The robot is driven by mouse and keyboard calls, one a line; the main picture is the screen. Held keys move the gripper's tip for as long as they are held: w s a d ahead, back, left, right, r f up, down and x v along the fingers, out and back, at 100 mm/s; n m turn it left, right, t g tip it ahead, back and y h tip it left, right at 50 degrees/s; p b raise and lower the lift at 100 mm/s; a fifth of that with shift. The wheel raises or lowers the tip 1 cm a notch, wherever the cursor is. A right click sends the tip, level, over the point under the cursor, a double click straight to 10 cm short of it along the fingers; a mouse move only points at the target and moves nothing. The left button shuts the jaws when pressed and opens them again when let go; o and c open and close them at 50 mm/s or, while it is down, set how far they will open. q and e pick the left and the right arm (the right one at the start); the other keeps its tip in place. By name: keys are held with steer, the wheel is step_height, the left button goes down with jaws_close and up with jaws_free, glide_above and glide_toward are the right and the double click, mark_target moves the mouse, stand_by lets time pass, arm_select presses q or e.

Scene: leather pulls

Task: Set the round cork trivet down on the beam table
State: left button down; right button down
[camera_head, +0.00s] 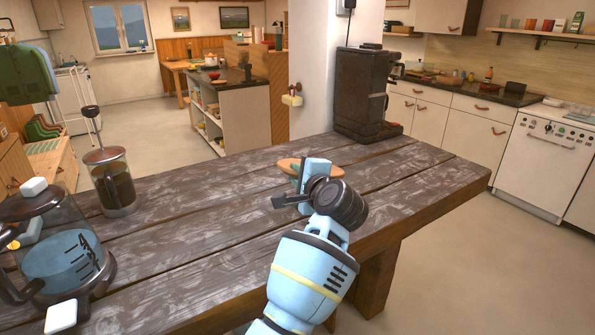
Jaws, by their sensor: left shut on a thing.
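The round cork trivet (286,163) is a thin orange-brown disc in the middle of the head view, partly hidden behind my gripper. My left gripper (304,176) is shut on the trivet, with my light-blue arm reaching up from the bottom of the picture. The trivet is over the dark, worn plank top of the beam table (215,215). It looks about level; I cannot tell whether it touches the wood. My right gripper is not in view.
A French press (116,190) and a large glass jug (62,255) stand on the table's left side. A dark coffee machine (362,95) stands at the far end beside a white pillar (312,60). The planks around the trivet are bare.

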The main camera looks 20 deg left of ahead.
arm_select(q)
steer(key=shift+f, duration=1.55)
steer(key=shift+f+b, duration=0.4)
steer(key=shift+f, duration=0.65)
steer(key=c, duration=1.3)
jaws_free()
steer(key=shift+o, duration=0.2)
